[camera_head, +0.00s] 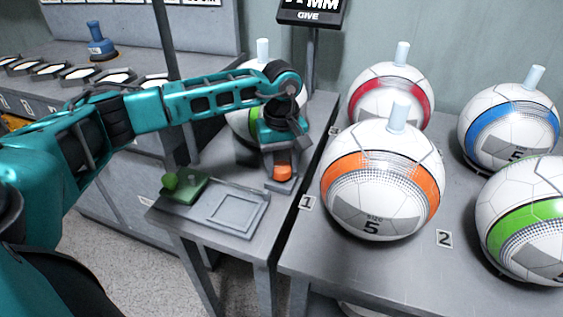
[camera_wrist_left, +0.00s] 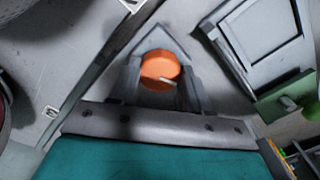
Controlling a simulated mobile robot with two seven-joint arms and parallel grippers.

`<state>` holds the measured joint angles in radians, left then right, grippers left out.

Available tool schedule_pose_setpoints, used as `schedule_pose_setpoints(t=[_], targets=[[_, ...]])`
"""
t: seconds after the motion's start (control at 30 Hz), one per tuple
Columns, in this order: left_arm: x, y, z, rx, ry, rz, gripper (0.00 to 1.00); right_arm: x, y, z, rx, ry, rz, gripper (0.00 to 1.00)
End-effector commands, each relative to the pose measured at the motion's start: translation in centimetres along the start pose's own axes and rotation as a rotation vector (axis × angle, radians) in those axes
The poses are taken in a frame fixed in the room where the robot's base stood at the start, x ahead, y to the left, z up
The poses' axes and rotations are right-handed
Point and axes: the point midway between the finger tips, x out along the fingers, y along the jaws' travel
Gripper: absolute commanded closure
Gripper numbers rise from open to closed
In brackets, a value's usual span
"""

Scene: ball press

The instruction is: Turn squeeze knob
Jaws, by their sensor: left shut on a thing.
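The orange squeeze knob (camera_head: 282,172) sits on a grey mount on the narrow grey table, right of the middle. In the left wrist view it is a round orange knob (camera_wrist_left: 160,68) with a short white mark on its face. My left gripper (camera_head: 281,160) comes down over the knob from above. It is shut on the knob, with grey finger parts on both sides of it in the wrist view. A white ball with a green band (camera_head: 240,122) stands behind my left arm, mostly hidden. My right gripper is not in view.
A shallow grey tray (camera_head: 262,214) and a green block with a round green knob (camera_head: 190,188) lie left of the knob. Several size 5 balls, including an orange-banded one (camera_head: 372,217), stand on the right table. A sign (camera_head: 312,11) is behind.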

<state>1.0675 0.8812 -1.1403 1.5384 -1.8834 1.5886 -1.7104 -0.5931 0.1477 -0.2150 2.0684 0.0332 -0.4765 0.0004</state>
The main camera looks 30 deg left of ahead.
Motion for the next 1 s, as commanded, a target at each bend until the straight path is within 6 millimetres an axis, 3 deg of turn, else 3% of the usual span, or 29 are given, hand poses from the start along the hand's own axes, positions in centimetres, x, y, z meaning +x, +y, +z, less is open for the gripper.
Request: schedule_pose_setpoints(t=[0.27,0.3,0.53,0.83,1.0], targets=[[-0.1,0.0,-0.1,-0.001,0.001,0.001,0.83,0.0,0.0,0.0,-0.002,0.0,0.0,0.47],[-0.1,0.0,-0.1,-0.001,0.001,0.001,0.51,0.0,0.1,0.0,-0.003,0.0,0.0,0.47],[-0.1,0.0,0.0,-0.002,0.001,0.001,0.29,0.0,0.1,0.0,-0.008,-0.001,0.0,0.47],[-0.3,0.0,0.0,-0.001,0.001,0.001,0.27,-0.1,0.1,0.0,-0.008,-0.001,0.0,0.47],[-2.5,0.1,-0.1,-0.001,0.001,0.003,0.27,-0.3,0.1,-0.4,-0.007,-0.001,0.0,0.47]])
